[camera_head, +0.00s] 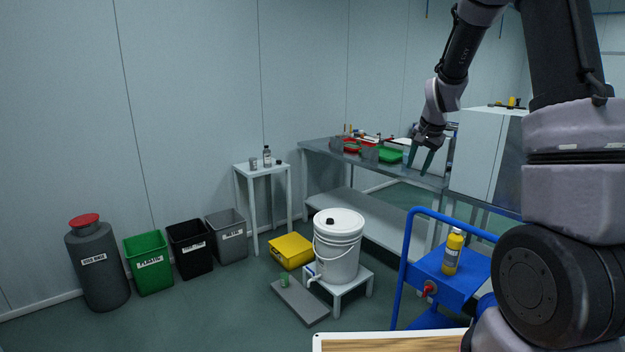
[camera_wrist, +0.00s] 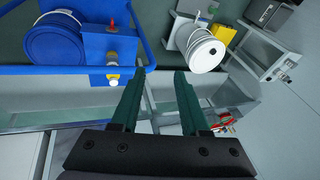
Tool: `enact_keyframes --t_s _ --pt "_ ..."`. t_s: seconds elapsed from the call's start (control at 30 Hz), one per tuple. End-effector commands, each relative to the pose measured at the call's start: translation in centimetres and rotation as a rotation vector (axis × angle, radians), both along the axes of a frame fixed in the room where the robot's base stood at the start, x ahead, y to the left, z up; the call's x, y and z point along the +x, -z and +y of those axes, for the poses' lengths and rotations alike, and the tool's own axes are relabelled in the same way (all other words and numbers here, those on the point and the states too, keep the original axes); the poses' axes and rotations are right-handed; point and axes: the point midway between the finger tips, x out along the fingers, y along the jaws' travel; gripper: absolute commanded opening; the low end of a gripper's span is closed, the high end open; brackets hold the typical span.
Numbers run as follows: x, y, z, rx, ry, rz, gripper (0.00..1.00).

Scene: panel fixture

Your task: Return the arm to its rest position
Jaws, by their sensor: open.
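My gripper (camera_head: 421,160) hangs from my arm at the upper right in the head view, fingers pointing down. It is in front of the metal workbench (camera_head: 405,172). In the wrist view my gripper (camera_wrist: 157,88) shows two dark green fingers spread apart, with nothing between them. No object touches the fingers in that view.
A blue cart (camera_head: 425,272) with a yellow bottle (camera_head: 453,252) stands at right. A white bucket (camera_head: 338,245) sits on a low stand at centre. A white cabinet (camera_head: 488,150) is right of my gripper. Bins, including a green one (camera_head: 149,263), line the left wall.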

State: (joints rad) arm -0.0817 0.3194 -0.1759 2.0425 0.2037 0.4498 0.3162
Motion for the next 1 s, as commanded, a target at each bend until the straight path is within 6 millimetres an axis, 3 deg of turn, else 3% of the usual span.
enact_keyframes --t_s 0.03,0.2,0.4,0.5,0.7,0.8,1.0 --pt "-1.5 -2.6 0.5 0.010 -0.021 -0.022 0.45" --pt "-7.1 -9.2 2.1 0.028 -0.101 -0.071 0.45" --pt "-14.9 -14.9 3.8 0.025 -0.198 -0.129 0.45" --pt "-19.0 -16.8 4.5 0.013 -0.246 -0.158 0.45" --pt "-26.5 -18.7 5.6 -0.027 -0.331 -0.209 0.45" --pt "-29.1 -18.9 5.9 -0.045 -0.359 -0.227 0.45" --pt "-31.4 -18.7 6.1 -0.066 -0.384 -0.238 0.45"
